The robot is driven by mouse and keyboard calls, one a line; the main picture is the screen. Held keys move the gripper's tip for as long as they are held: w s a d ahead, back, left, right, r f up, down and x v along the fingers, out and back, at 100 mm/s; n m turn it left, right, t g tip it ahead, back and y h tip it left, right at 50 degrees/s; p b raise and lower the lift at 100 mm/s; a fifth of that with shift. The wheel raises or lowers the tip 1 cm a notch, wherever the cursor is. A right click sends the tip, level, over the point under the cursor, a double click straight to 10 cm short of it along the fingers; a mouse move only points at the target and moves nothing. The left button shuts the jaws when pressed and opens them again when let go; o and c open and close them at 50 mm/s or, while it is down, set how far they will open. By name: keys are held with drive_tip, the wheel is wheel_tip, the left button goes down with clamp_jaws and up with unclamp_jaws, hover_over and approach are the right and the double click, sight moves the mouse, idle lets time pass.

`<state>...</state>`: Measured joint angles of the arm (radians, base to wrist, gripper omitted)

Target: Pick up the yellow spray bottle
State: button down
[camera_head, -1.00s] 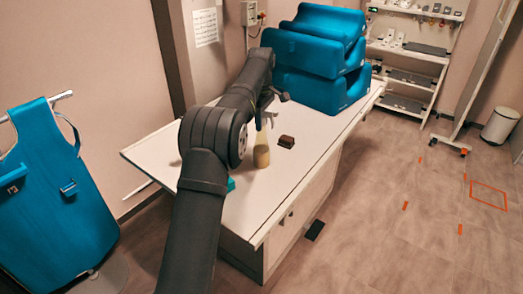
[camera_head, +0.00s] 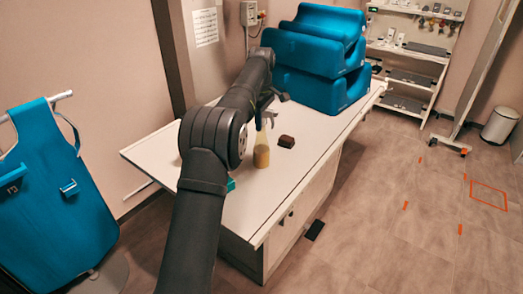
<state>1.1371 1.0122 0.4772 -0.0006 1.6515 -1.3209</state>
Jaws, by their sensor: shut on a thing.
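The yellow spray bottle (camera_head: 261,157) is upright over the middle of the white table (camera_head: 290,185), with a clear tapered upper part and yellowish lower part. It shows just right of my arm. My gripper (camera_head: 267,117) is at the bottle's top, shut on it around the neck or spray head. The fingers are small and partly hidden by my arm, so the exact grip does not show. The bottle's base looks at or very near the table top; I cannot tell whether it touches.
A dark brown block (camera_head: 286,141) lies right of the bottle. Large blue cushions (camera_head: 315,60) are stacked at the table's far end. A small teal thing (camera_head: 231,184) is partly hidden by my arm. The table's front right part is clear.

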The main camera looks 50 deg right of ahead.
drive_tip(key=shift+r, duration=0.25)
